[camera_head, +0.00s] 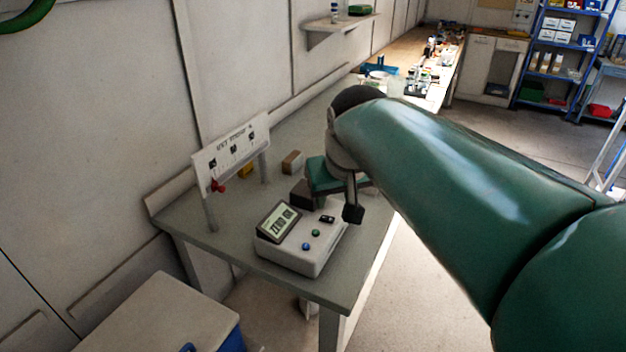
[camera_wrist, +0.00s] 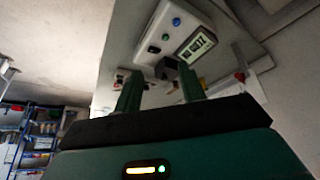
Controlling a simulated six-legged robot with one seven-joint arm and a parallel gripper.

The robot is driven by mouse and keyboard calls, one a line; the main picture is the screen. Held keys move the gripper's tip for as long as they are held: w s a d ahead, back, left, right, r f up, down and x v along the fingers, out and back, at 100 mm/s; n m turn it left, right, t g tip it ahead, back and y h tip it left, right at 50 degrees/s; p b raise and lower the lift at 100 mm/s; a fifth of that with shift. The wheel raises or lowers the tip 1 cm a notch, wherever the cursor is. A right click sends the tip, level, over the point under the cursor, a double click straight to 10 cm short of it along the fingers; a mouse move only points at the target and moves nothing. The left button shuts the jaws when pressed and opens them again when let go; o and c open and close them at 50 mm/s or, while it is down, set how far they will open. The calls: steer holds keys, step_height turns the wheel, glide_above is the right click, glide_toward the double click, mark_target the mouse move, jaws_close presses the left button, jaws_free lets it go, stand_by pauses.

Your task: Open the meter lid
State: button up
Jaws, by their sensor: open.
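The meter (camera_head: 318,262) is a white box with a tilted display reading "ZERO OK", a blue and a green button and a small black switch. It stands near the table's front edge; its top shows in the wrist view (camera_wrist: 193,20). A dark block (camera_head: 303,196) at the meter's rear side looks like its lid; it also shows in the wrist view (camera_wrist: 167,69), beyond and between my fingertips. My gripper (camera_head: 340,206) is open and empty over the meter's rear right side. Its two fingers (camera_wrist: 158,84) point toward the block. Whether they touch it is unclear.
The grey-green table (camera_head: 225,238) holds a white sign stand (camera_head: 231,151) with a red item and a small brown block (camera_head: 292,162) behind the meter. The table's middle is mostly clear.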

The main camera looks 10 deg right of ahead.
steer(key=w+d, duration=0.2)
steer(key=w, duration=1.5)
steer(key=shift+y, duration=0.3)
steer(key=x, duration=0.9)
steer(key=s+x, duration=0.1)
steer(key=x, duration=0.3)
steer(key=shift+w+d+f, duration=0.1)
steer(key=shift+f, duration=0.25)
jaws_close()
